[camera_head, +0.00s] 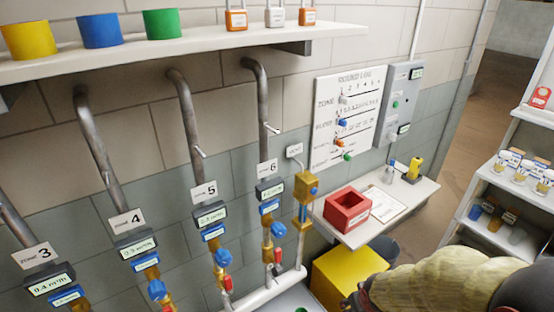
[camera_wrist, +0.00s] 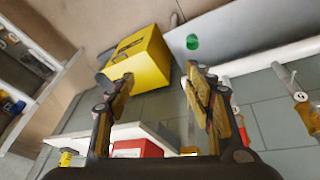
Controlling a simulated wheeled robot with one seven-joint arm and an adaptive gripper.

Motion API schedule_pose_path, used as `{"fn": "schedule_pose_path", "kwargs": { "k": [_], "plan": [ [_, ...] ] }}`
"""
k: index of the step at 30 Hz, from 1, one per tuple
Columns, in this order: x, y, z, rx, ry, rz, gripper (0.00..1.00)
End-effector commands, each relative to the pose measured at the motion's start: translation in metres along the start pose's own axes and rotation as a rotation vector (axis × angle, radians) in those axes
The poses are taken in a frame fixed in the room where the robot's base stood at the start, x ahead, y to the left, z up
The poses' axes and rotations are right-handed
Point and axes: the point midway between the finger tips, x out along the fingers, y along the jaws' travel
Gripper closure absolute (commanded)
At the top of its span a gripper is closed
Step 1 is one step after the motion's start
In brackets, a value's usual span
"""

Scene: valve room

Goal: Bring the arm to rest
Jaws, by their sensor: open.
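My arm (camera_head: 430,285) shows at the lower right of the head view, pale and dark, in front of the yellow box. My gripper (camera_wrist: 155,82) shows in the wrist view with its two fingers wide apart and nothing between the fingertips. In the head view the fingers are mostly cut off or hidden at the bottom edge. The wrist view looks tilted, with the yellow box (camera_wrist: 142,58) beyond the fingertips and the red box (camera_wrist: 138,149) near the bottom.
A wall shelf (camera_head: 180,50) holds coloured cups and padlocks. Valve pipes (camera_head: 190,120) line the wall. A side shelf (camera_head: 345,235) carries a red box (camera_head: 347,209) and paper. The yellow box (camera_head: 345,275) stands below. A rack (camera_head: 510,190) with jars is at right; floor shows between.

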Motion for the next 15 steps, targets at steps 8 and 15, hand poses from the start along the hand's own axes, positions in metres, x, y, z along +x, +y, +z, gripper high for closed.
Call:
{"fn": "schedule_pose_path", "kwargs": {
  "k": [8, 15],
  "plan": [
    [-0.144, -0.007, 0.047, 0.116, -0.176, -0.006, 0.47],
    [-0.249, -0.031, 0.058, 0.171, -0.077, -0.069, 0.47]
  ]
}}
